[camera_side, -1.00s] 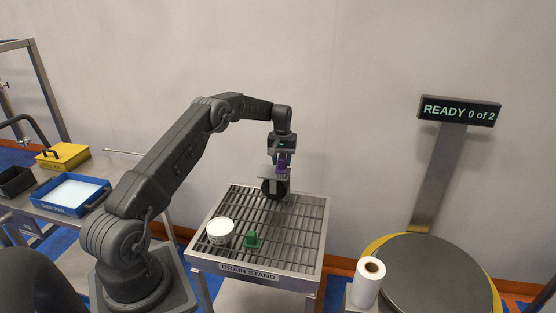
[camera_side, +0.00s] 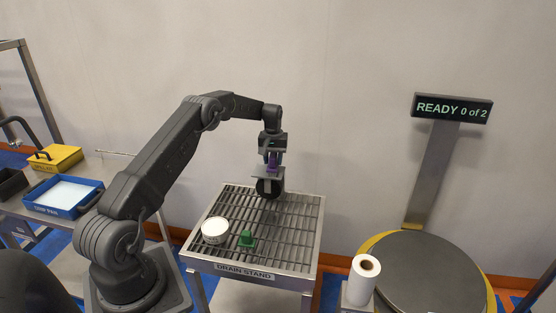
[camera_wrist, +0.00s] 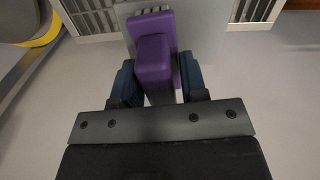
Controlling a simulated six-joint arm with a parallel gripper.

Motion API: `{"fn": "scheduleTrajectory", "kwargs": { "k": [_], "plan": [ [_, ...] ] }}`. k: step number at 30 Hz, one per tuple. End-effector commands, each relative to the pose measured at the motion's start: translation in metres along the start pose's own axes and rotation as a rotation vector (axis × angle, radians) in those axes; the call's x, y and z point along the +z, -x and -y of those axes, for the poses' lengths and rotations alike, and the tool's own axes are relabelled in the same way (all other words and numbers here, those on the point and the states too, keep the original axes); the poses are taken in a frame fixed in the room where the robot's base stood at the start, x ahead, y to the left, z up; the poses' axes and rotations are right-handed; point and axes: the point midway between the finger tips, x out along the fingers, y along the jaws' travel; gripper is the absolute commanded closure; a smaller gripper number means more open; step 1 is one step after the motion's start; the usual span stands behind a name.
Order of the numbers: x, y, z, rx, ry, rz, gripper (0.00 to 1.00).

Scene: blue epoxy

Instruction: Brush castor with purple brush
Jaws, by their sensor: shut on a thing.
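My gripper (camera_side: 271,157) is shut on the purple brush (camera_side: 272,164), and its two dark blue fingers hold the brush in the wrist view (camera_wrist: 153,60). The castor (camera_side: 269,188) stands at the back of the drain stand, with a dark wheel below and a light grey plate on top. The brush is right over this plate. In the wrist view the grey castor plate (camera_wrist: 205,35) lies beyond the brush, and bristles show at the brush's far end. I cannot tell for sure whether the bristles touch the plate.
A blue tray (camera_side: 62,197) and yellow box (camera_side: 56,157) are at left. A paper roll (camera_side: 363,280) and round platform (camera_side: 430,275) are at right.

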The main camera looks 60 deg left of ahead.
Motion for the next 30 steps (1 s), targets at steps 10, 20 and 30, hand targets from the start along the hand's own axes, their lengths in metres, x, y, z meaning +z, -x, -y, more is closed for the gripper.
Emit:
{"fn": "scheduleTrajectory", "kwargs": {
  "k": [10, 20, 30],
  "plan": [
    [-0.002, 0.0, 0.023, -0.001, 0.003, 0.002, 0.88],
    [-0.004, 0.001, 0.037, 0.0, 0.001, 0.0, 0.88],
    [-0.006, -0.002, 0.063, 0.0, 0.002, 0.001, 0.88]
  ]
}}
